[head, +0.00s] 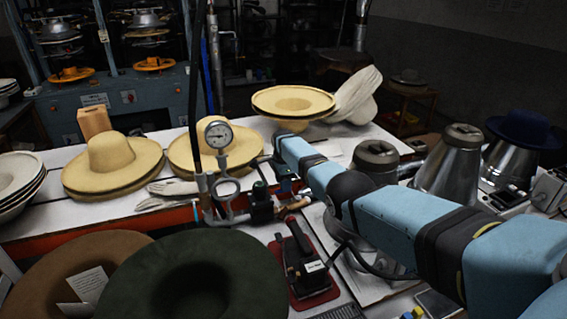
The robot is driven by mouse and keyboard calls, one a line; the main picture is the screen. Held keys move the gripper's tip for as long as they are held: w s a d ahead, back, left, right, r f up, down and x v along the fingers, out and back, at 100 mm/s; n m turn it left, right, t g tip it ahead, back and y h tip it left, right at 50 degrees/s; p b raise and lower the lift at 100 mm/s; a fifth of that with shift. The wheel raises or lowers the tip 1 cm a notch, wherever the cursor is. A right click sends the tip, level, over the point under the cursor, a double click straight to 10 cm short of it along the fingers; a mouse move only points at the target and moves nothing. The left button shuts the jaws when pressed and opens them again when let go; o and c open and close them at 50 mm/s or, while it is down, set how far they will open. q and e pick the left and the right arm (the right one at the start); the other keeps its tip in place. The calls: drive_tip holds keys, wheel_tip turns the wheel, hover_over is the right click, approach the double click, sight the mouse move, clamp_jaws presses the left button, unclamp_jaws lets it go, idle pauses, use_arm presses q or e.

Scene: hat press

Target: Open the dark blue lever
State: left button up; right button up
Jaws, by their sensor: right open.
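I cannot clearly make out a dark blue lever. A short orange-brown handle (293,205) sticks out beside the valve. My right arm comes in from the right, and my right gripper (282,180) is at the valve's upper right, open. Its fingertips are small and dark, so I cannot tell whether they touch anything. My left gripper is not in view.
Straw hats (110,162) lie on the white table, left and behind. A dark green hat (193,280) and a brown hat (70,268) fill the front left. Metal hat forms (449,165) stand at right.

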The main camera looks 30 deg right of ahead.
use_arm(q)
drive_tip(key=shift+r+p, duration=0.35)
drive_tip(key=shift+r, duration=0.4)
use_arm(e)
wheel_tip(320, 180, up, 12)
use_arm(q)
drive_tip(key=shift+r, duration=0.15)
